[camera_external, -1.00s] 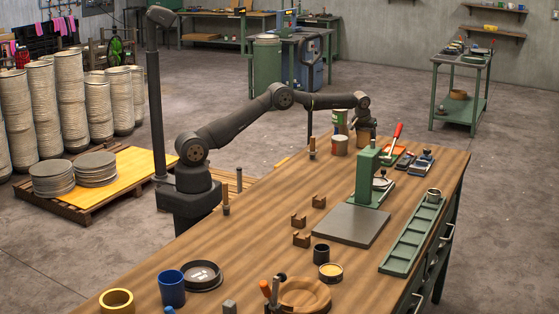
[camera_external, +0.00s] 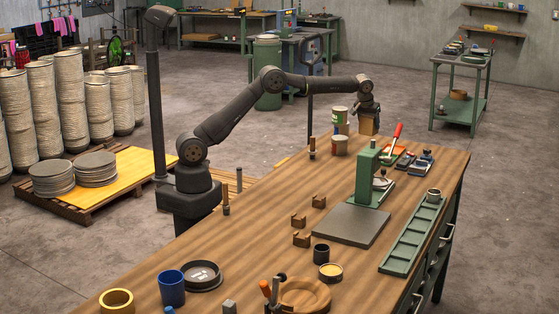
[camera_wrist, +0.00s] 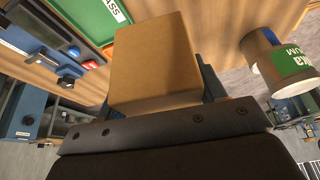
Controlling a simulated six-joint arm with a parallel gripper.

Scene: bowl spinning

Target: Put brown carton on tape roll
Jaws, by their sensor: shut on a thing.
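The brown carton (camera_external: 369,124) is a small box held under my gripper (camera_external: 369,110) at the far end of the workbench. My gripper is shut on it and holds it up above the bench top. In the wrist view the carton (camera_wrist: 155,62) fills the middle, and dark finger parts show at its sides. The yellow tape roll (camera_external: 117,301) lies flat at the near left corner of the bench, far from my gripper. Its open centre faces up.
Cans (camera_external: 340,146) stand left of the carton, one also close by in the wrist view (camera_wrist: 278,62). A green press (camera_external: 368,175) and a red-handled tool (camera_external: 396,138) stand nearby.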

